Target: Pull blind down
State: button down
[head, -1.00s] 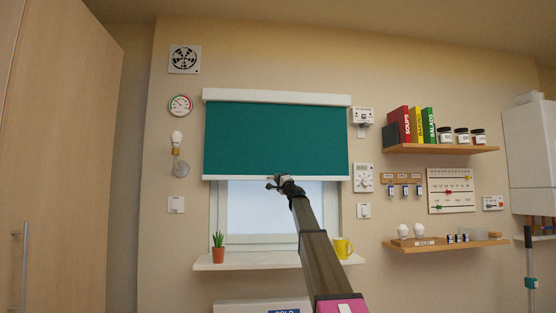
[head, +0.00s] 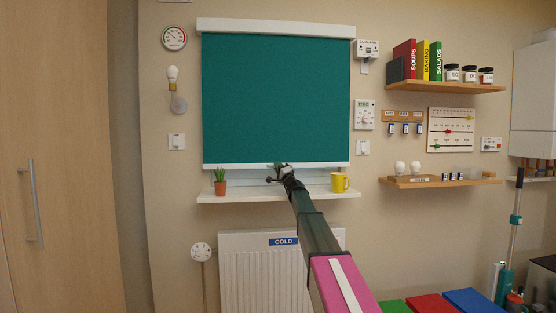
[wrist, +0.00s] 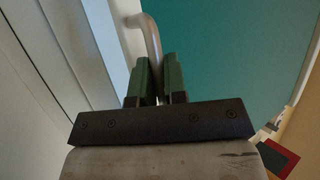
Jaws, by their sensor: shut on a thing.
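The teal blind (head: 276,98) hangs from a white top box (head: 276,28) and covers nearly all of the window. Its pale bottom bar (head: 235,167) is a little above the white sill (head: 240,197), with a narrow strip of window between them. My gripper (head: 279,174) is at the middle of the bottom bar. In the wrist view, the green fingers of my gripper (wrist: 158,72) are shut on a curved grey handle (wrist: 150,32), beside the teal blind (wrist: 225,50). The handle's lower end is hidden between the fingers.
A potted plant (head: 220,181) stands on the sill at left and a yellow mug (head: 340,182) at right. A radiator (head: 255,270) is below. Shelves (head: 440,182) are to the right, and a tall wooden cupboard (head: 60,150) is at left.

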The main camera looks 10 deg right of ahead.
jog(key=shift+f, duration=0.45)
jog(key=c, duration=1.5)
grip_release()
jog(key=shift+o, duration=0.2)
jog(key=v, duration=1)
jog(key=shift+s+d+f, duration=0.15)
jog(key=shift+s+f, duration=0.05)
jog(key=shift+s, duration=0.1)
jog(key=shift+o, duration=1.3)
jog(key=shift+s+r, duration=0.1)
jog(key=shift+s, duration=0.05)
